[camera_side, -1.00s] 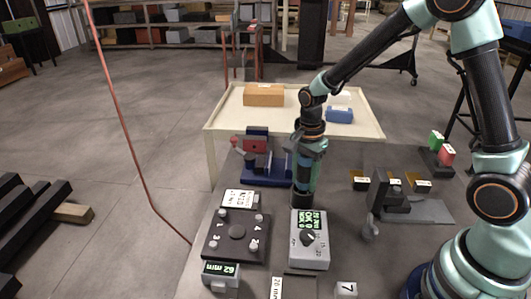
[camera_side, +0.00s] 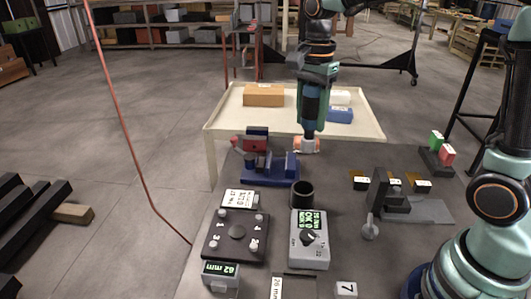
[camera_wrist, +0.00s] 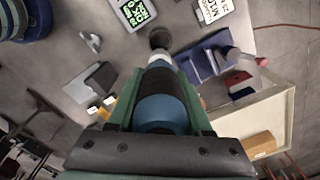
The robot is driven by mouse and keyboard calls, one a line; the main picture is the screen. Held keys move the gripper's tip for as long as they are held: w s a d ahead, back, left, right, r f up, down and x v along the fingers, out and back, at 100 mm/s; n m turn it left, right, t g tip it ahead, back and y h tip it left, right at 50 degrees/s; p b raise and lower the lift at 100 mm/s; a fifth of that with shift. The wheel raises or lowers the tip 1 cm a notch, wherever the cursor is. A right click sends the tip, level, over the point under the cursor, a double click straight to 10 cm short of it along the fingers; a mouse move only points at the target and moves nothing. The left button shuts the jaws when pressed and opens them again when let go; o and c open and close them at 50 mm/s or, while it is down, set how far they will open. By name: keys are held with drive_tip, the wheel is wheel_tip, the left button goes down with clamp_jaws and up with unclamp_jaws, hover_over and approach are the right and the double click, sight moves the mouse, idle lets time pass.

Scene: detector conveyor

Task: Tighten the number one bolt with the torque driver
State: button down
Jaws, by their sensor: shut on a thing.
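My gripper (camera_side: 313,95) is shut on the torque driver (camera_side: 306,145), which hangs upright in the side view. Its white and orange lower end shows below the fingers. In the wrist view the driver's blue and black body (camera_wrist: 160,110) lies between my green fingers. The round black holder (camera_side: 302,194) is empty and stands below and in front of the driver. The dark bolt plate (camera_side: 236,258) lies at lower left, apart from the driver, with several silver bolts near its corners.
A grey dial box (camera_side: 310,243) with a green display stands right of the plate. A smaller display box (camera_side: 221,274) is in front of it. A blue vise-like fixture (camera_side: 268,170) stands behind. A black clamp stand (camera_side: 390,200) is at right. A cream cart (camera_side: 230,105) stands beyond the table.

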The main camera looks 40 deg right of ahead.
sight(314, 84)
drive_tip(key=shift+r, duration=5.2)
drive_tip(key=w+a+f+n, duration=0.3)
drive_tip(key=w+a+f, duration=0.1)
drive_tip(key=a+f, duration=0.5)
drive_tip(key=w+a+f+n, duration=0.3)
drive_tip(key=a+f, duration=0.7)
drive_tip(key=f, duration=0.4)
drive_tip(key=shift+w+a, duration=0.25)
drive_tip(key=shift+w, duration=0.3)
